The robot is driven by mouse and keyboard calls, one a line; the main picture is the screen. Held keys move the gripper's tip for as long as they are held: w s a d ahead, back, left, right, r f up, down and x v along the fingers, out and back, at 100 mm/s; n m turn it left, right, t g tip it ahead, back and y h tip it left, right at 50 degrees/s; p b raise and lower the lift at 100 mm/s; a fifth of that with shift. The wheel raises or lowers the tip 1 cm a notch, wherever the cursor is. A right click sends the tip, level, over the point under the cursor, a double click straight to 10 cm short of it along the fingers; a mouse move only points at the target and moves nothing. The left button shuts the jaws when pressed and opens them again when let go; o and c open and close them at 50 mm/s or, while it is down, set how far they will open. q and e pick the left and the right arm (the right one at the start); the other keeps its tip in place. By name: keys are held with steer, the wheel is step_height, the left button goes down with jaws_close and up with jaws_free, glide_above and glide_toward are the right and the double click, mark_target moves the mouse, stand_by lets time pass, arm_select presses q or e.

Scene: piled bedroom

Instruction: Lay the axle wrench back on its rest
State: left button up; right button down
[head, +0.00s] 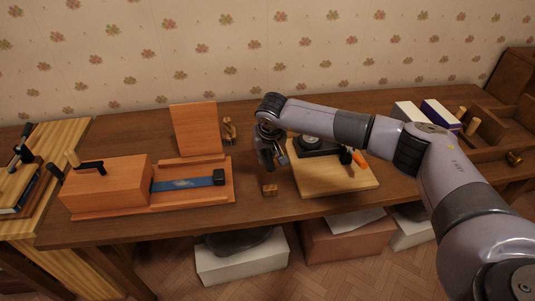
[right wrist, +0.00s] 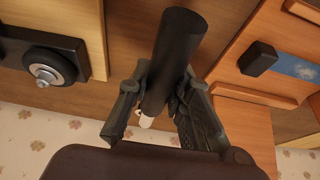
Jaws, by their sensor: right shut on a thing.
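My right gripper (head: 268,160) is above the table, between the reddish box set and the light wooden board. In the right wrist view it is shut on a thick dark cylinder (right wrist: 172,60), which looks like the handle of the axle wrench. A small pale tip (right wrist: 145,120) shows between the fingers. In the head view the wrench is mostly hidden by the gripper. A small wooden block (head: 270,190) stands on the table just in front of the gripper; I cannot tell whether it is the rest. My left gripper is not in view.
The light board (head: 340,184) bears a black base with a round wheel (head: 312,141) and an orange-handled tool (head: 359,159). At left is a reddish wooden box (head: 108,188) with a blue strip (head: 183,184) and upright panel (head: 195,130). A small wooden figure (head: 229,130) stands behind.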

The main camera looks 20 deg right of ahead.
steer(key=shift+f+b, duration=2.15)
steer(key=shift+f, duration=0.75)
steer(key=shift+f+b, duration=1)
steer(key=c, duration=1.4)
jaws_free()
steer(key=shift+o, duration=0.2)
steer(key=shift+s, duration=0.1)
